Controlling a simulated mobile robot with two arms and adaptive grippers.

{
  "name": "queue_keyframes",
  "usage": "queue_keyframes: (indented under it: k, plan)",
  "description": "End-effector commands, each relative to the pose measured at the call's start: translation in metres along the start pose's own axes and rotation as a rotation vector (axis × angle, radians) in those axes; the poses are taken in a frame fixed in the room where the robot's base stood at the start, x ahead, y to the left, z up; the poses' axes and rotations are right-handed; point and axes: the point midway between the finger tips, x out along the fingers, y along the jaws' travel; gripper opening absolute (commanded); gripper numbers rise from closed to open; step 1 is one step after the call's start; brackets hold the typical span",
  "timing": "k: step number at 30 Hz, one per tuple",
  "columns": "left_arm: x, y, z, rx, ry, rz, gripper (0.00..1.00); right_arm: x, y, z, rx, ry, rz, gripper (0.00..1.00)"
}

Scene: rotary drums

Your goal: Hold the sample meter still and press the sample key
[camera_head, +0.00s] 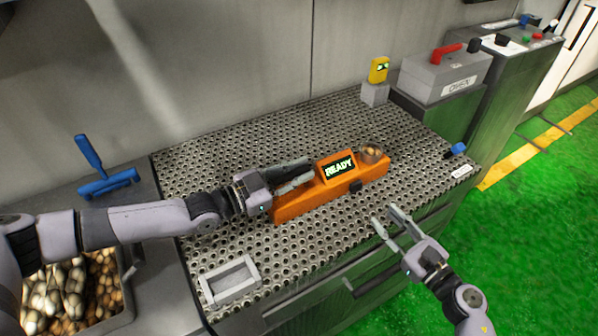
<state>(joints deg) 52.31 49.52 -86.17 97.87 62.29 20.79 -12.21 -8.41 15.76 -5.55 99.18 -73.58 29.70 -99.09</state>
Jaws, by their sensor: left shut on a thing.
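The orange sample meter (318,195) lies on the perforated table top, with a dark screen (338,168) reading READY in green. A small cup (374,152) holding brown and white bits sits at its right end. A dark key (355,187) shows on its front side. My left gripper (308,172) is shut on the meter's left part, its fingers lying along it. My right gripper (384,217) is open and empty, in front and to the right of the meter, apart from it. The part of the meter under the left fingers is hidden.
A grey frame (230,281) lies at the table's front left. A yellow device (378,70) stands on a grey block at the back. A blue knob (457,149) is at the right edge. A blue handled tool (105,183) and a bin of pods (128,274) are at left.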

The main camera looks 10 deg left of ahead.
Motion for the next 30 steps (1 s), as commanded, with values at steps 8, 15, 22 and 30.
queue_keyframes:
  k: [8,15,22,30]
  plan:
    - [-0.0010,0.0025,0.0074,-0.002,-0.009,0.002,0.00,0.0000,0.0003,-0.0021,0.000,0.000,0.000,0.25]
    - [-0.0015,0.0035,0.0098,-0.004,-0.014,0.004,0.00,0.0000,0.0003,-0.0023,0.000,0.000,0.000,0.09]
    - [-0.0020,0.0041,0.0114,-0.005,-0.017,0.004,0.00,0.0000,0.0003,-0.0024,0.000,0.000,0.000,0.00]
    - [-0.0023,0.0043,0.0122,-0.006,-0.018,0.004,0.00,0.0000,0.0003,-0.0025,0.000,0.000,0.000,0.00]
